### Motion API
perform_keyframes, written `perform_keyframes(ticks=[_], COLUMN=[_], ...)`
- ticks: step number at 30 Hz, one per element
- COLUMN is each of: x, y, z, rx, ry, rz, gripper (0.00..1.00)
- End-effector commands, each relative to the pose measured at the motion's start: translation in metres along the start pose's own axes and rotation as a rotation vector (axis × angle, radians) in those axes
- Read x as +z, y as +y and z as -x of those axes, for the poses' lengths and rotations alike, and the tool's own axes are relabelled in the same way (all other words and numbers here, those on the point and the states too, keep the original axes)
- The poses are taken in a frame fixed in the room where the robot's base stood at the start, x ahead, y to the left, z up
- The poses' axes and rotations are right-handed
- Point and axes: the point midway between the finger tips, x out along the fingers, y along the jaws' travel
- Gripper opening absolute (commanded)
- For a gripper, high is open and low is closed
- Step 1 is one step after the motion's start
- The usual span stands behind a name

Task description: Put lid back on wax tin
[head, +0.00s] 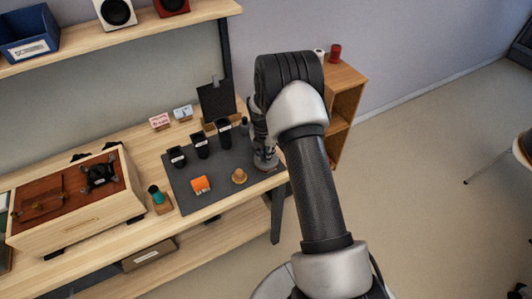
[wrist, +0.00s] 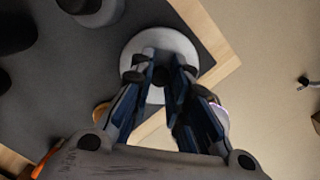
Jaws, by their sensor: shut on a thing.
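My gripper (head: 265,160) points down over the right end of the dark mat, its fingers partly hidden by the arm and small in the head view. In the wrist view my gripper (wrist: 160,76) has its fingertips close together at the middle of a pale round lid (wrist: 190,48), shut on it. Its underside is hidden, and I cannot tell whether it touches the mat. A small round tan thing (head: 239,176), which looks like the wax tin, sits on the mat left of the gripper. In the wrist view its edge (wrist: 100,112) shows beside the left finger.
Several black cups (head: 200,146) stand along the back of the mat (head: 212,183). An orange block (head: 200,185) lies left of the tan thing. A wooden box (head: 75,200) fills the table's left. The table's right edge is close to the gripper.

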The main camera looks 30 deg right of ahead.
Motion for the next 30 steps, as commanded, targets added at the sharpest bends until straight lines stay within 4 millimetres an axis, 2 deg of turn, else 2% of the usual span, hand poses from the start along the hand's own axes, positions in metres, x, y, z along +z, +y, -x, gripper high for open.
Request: perform_keyframes(ticks=[7, 8, 18, 25, 30], x=[0.0001, 0.0001, 0.0, 0.0, -0.0001], y=[0.0001, 0.0001, 0.0, 0.0, 0.0], z=[0.0001, 0.0001, 0.0, 0.0, -0.0001], rx=[0.0, 0.0, 0.0, 0.0, 0.0], ry=[0.0, 0.0, 0.0, 0.0, 0.0], rz=[0.0, 0.0, 0.0, 0.0, 0.0], gripper=[0.0, 0.17, 0.39, 0.39, 0.51])
